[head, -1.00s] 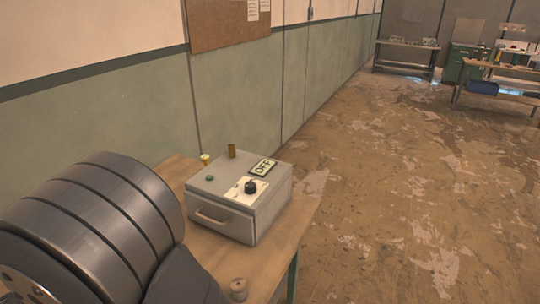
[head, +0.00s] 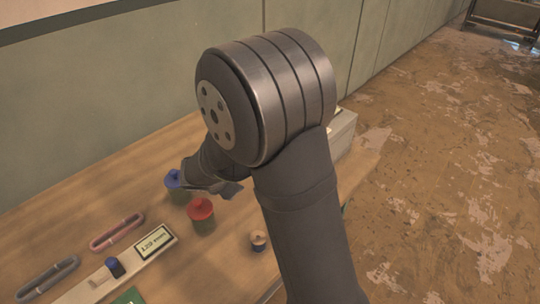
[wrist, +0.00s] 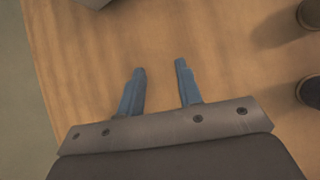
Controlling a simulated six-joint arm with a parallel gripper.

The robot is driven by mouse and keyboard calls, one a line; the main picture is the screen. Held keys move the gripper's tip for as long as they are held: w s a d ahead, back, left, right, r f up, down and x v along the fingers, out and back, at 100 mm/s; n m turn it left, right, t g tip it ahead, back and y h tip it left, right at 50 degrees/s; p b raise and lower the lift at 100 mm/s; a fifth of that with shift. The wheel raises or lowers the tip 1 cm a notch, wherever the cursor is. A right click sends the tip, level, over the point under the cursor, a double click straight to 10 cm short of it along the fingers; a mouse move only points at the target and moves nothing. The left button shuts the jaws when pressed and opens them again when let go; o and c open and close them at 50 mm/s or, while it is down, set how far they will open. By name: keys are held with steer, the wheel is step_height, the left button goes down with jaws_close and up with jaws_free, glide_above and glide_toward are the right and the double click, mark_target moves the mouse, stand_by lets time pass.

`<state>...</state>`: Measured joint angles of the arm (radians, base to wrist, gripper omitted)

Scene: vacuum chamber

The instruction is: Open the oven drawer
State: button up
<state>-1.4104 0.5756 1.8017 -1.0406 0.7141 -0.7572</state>
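The oven is the light grey box (head: 343,132) on the wooden bench. In the head view my arm hides nearly all of it, its drawer handle included, and only its right side shows. A grey corner (wrist: 93,2) at the top edge of the wrist view may be part of it. My gripper (wrist: 160,67) is open, with two blue-grey fingers apart and nothing between them. It is above bare bench top, apart from the grey corner. In the head view my arm partly hides it.
A blue-lidded jar (head: 173,179) and a red-lidded jar (head: 201,210) stand near my gripper. A small spool (head: 259,240) is by the bench's front edge. Two carabiner-like loops (head: 117,232) and a device reading 129 mm (head: 153,241) lie at the left.

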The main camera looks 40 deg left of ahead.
steer(key=w+f+g+y, duration=0.1)
steer(key=w+d+f+m+g, duration=0.1)
steer(key=w, duration=0.1)
steer(key=w+d+m+y, duration=0.1)
steer(key=w, duration=0.1)
steer(key=shift+f+g+y, duration=0.3)
steer(key=shift+f+g, duration=0.1)
steer(key=w+d+m+y, duration=0.1)
steer(key=w+d+m+g+y, duration=0.1)
steer(key=w+y, duration=0.1)
steer(key=shift+d+r+g, duration=0.2)
steer(key=shift+d+g, duration=0.05)
steer(key=shift+g, duration=0.05)
steer(key=d+y, duration=0.1)
steer(key=d+r+m+y, duration=0.1)
steer(key=d, duration=0.1)
steer(key=d+r+m+y, duration=0.1)
steer(key=d, duration=0.1)
steer(key=shift+w, duration=0.4)
steer(key=d+r+m+t+y, duration=0.2)
steer(key=d+r+y, duration=0.25)
steer(key=d, duration=0.25)
steer(key=shift+h, duration=0.45)
steer(key=x, duration=1.7)
steer(key=shift+w+a+r, duration=0.25)
steer(key=shift+w, duration=0.25)
jaws_close()
